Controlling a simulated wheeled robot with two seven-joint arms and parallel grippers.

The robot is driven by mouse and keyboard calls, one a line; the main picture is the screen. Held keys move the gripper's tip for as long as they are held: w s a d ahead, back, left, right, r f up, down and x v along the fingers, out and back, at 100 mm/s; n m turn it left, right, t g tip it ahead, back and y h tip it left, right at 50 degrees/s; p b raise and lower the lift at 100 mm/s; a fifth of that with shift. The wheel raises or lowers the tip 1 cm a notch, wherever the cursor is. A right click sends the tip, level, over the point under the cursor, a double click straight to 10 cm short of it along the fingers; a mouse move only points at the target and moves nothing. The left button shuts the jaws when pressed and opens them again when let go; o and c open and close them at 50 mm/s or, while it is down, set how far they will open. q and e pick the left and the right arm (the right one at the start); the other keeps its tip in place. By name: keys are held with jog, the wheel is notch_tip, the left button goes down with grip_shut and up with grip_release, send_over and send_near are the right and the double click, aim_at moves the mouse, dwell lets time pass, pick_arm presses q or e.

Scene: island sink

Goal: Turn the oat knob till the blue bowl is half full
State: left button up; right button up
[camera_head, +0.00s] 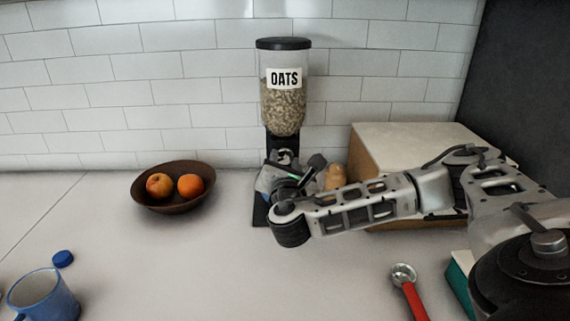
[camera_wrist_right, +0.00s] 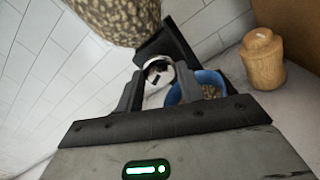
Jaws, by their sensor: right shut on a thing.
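The oat dispenser (camera_head: 284,105), labelled OATS, stands against the tiled wall with oats in its clear hopper. Its knob (camera_head: 285,157) is at the front of the black stand, and the knob also shows in the right wrist view (camera_wrist_right: 158,73). My right gripper (camera_head: 284,168) is at the front of the stand, its fingers (camera_wrist_right: 158,84) shut on the knob from both sides. The blue bowl (camera_wrist_right: 173,96) is below the knob with oats (camera_wrist_right: 211,91) in it; the fingers hide part of it, so its level is hard to tell. My left gripper is out of view.
A brown bowl (camera_head: 174,208) of fruit stands left of the dispenser. A wooden shaker (camera_wrist_right: 262,60) and a box (camera_head: 400,138) are on the right. The middle counter is clear.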

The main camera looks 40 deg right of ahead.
jog(key=shift+f+m+b, duration=0.25)
jog(key=shift+m+b, duration=0.4)
jog(key=shift+m, duration=0.35)
jog(key=shift+m+b, duration=0.6)
jog(key=shift+m, duration=0.3)
jog(key=m+b, duration=0.4)
jog(key=m, duration=0.1)
jog(key=shift+m, duration=0.3)
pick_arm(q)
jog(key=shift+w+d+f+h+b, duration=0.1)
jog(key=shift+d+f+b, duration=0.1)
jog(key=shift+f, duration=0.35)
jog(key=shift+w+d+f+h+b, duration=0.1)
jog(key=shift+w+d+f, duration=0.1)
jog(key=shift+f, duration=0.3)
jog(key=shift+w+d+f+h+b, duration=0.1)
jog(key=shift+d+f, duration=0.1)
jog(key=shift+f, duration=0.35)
pick_arm(e)
jog(key=shift+r+m, duration=0.1)
jog(key=shift+m, duration=0.7)
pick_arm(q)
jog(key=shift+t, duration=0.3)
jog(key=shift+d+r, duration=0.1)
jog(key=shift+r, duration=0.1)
pick_arm(e)
jog(key=shift+r, duration=0.1)
jog(key=o, duration=1)
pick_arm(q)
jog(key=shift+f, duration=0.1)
